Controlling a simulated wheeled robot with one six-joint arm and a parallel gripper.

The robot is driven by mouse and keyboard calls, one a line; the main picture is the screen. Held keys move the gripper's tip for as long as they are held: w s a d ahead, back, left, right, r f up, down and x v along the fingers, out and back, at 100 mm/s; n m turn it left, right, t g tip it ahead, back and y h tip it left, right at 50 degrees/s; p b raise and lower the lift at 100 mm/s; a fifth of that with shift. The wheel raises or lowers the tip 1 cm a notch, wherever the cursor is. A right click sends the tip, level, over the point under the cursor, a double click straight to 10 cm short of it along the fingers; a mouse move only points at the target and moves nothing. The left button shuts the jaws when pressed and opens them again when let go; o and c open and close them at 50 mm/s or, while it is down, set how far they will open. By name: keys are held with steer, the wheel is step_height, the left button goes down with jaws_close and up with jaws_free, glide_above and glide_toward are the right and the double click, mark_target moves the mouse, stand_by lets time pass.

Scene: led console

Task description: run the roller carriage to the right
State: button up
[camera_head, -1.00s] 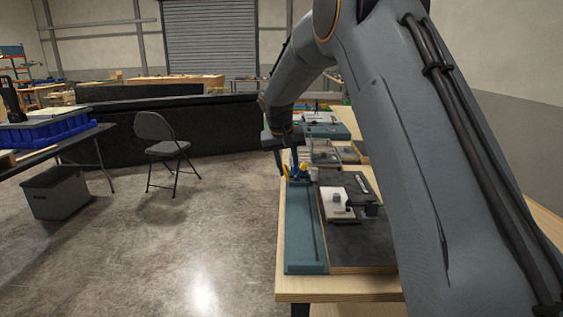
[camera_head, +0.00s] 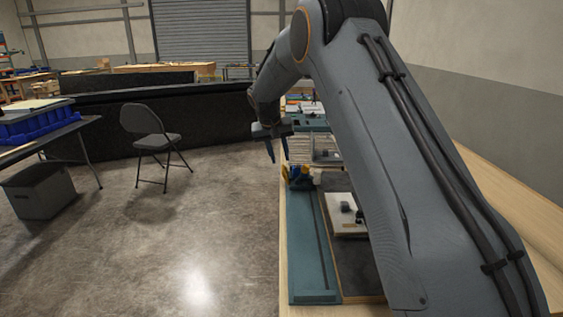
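A long teal rail base (camera_head: 312,250) with a dark slot runs along the left side of the wooden bench. At its far end sits a small blue and yellow part (camera_head: 300,177) with a white piece beside it. This looks like the roller carriage, but it is too small to be sure. My gripper (camera_head: 277,151) hangs above and beyond it, slightly to its left, pointing down. My arm covers much of the bench to the right.
Right of the rail, a dark panel (camera_head: 362,276) carries a light plate with a black fitting (camera_head: 346,212). Clear trays (camera_head: 318,150) and a teal case stand farther back. A folding chair (camera_head: 150,140) and a table with a blue bin (camera_head: 38,126) are left. The floor between is clear.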

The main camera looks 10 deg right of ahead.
mark_target(283, 167)
steer(key=shift+p+x, duration=0.6)
steer(key=shift+x, duration=1.8)
steer(key=shift+r, duration=0.1)
jaws_close()
